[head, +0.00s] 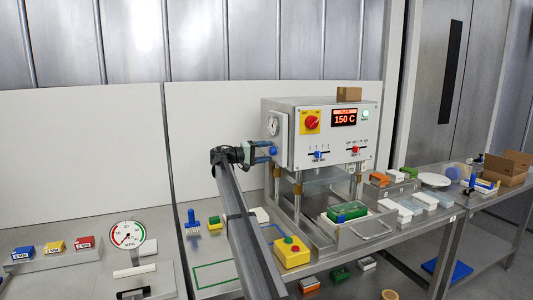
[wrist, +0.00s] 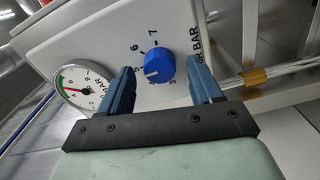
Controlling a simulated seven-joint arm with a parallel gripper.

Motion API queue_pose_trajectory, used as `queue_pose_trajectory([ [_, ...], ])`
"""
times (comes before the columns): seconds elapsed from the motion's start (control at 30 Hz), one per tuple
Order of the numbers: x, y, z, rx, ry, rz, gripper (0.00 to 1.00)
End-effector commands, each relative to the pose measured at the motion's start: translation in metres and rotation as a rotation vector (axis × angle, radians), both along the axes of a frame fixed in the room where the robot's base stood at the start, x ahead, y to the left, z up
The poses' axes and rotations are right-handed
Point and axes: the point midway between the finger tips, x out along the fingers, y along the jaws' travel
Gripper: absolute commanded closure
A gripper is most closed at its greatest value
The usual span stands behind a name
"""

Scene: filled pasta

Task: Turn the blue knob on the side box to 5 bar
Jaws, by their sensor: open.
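The blue knob (wrist: 159,67) sits on the white face of the side box (wrist: 120,32), with printed numbers around it and BAR at the right. In the head view, my gripper (head: 262,154) is at the left side of the machine, by the side box (head: 282,135). A round gauge (wrist: 83,86) is left of the knob.
The machine (head: 318,112) shows 150 C and has a red knob (head: 312,122) on its front. A yellow button box (head: 292,252) stands at the front of the bench. A green block (head: 347,211) lies below the machine. Metal posts and a brass collar (wrist: 254,77) are right of the fingers.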

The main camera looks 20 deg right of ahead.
Motion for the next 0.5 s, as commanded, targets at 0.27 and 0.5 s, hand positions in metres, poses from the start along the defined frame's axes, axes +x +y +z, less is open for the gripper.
queue_pose_trajectory([
  [0.27, 0.000, 0.044, 0.000, 0.000, 0.000, 0.002, 0.36],
  [0.5, 0.000, 0.091, 0.000, 0.000, 0.000, 0.002, 0.36],
])
